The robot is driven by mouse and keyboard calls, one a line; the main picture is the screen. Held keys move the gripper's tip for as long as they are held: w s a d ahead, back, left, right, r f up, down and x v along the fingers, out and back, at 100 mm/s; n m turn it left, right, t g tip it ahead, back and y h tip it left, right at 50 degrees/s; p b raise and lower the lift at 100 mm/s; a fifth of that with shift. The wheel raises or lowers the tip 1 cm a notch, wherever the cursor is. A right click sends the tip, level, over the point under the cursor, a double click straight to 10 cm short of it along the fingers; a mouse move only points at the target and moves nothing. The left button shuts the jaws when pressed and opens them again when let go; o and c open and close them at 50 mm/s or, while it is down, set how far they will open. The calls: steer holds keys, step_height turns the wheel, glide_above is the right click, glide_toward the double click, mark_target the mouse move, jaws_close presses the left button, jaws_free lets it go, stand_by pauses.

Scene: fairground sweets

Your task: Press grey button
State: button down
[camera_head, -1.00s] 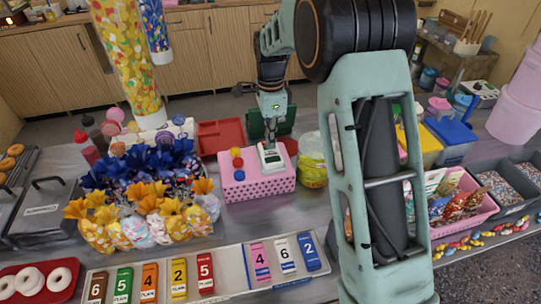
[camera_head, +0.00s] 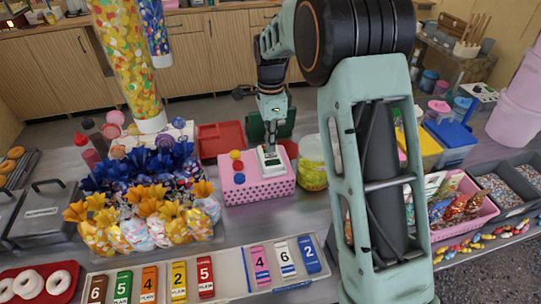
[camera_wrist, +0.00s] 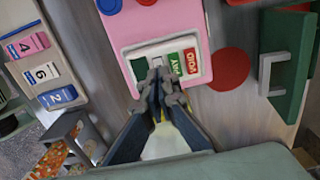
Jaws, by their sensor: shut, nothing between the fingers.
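A pink perforated box (camera_head: 255,190) stands on the counter and carries a white plate (camera_head: 271,161) with a switch. In the head view my gripper (camera_head: 268,146) points down at the plate. I cannot tell whether the tips touch it.
Red (camera_head: 235,155), yellow (camera_head: 237,165) and blue (camera_head: 239,177) buttons sit left of the plate on the box. A clear jar (camera_head: 312,170) stands close to the box's right. Wrapped sweets (camera_head: 140,225) crowd the left; numbered tags (camera_head: 178,280) lie in front.

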mark_target(271, 155)
steer(key=shift+f+b, duration=0.65)
steer(key=shift+f, duration=0.45)
stand_by(0.3)
step_height(271, 155, up, 8)
steer(key=p, duration=0.6)
stand_by(0.5)
